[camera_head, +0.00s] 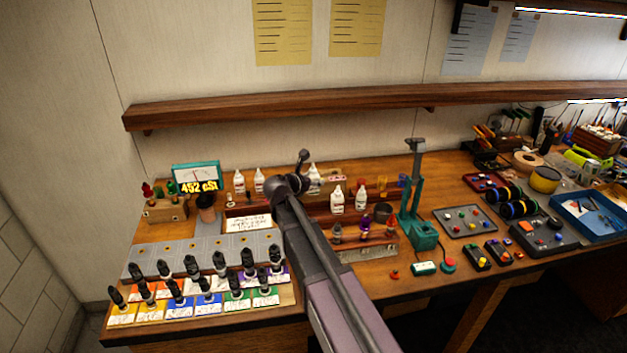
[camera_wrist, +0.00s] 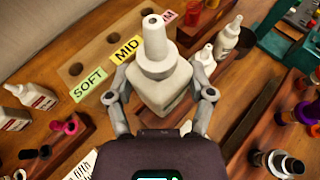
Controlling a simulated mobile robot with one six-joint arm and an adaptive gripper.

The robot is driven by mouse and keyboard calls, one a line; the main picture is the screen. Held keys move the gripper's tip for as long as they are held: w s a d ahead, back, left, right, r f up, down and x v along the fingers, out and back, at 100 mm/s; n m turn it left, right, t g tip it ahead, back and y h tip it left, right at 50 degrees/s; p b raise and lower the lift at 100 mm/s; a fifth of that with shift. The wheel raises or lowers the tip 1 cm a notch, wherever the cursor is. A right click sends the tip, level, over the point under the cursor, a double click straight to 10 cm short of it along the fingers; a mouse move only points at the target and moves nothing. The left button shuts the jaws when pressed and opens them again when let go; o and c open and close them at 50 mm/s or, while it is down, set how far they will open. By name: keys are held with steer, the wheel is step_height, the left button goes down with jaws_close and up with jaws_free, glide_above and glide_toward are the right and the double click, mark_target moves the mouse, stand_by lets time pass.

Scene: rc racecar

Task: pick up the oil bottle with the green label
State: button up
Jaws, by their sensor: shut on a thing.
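In the wrist view my gripper (camera_wrist: 163,94) is shut on a white bottle (camera_wrist: 158,62) with a tapered nozzle. One finger is on each side of it, and the nozzle points to the top of the picture. No green label shows on the face I see, so I cannot tell its label. In the head view my arm hides most of my gripper (camera_head: 291,185). A white bottle (camera_head: 314,177) shows just right of it; I cannot tell whether it is the held one. Other white bottles (camera_head: 337,201) (camera_wrist: 30,95) stand on the bench.
A wooden block (camera_wrist: 103,62) with holes and tags SOFT, MID and a partly hidden third lies behind the held bottle. A green press stand (camera_head: 417,225) rises right of my arm. Shock absorbers (camera_head: 207,285) on coloured cards fill the front left. A wooden shelf (camera_head: 330,103) runs above.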

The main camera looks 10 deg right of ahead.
mark_target(313, 163)
steer(key=shift+r, duration=0.15)
stand_by(0.8)
step_height(313, 163, up, 10)
steer(key=p, duration=1)
steer(key=shift+s, duration=0.1)
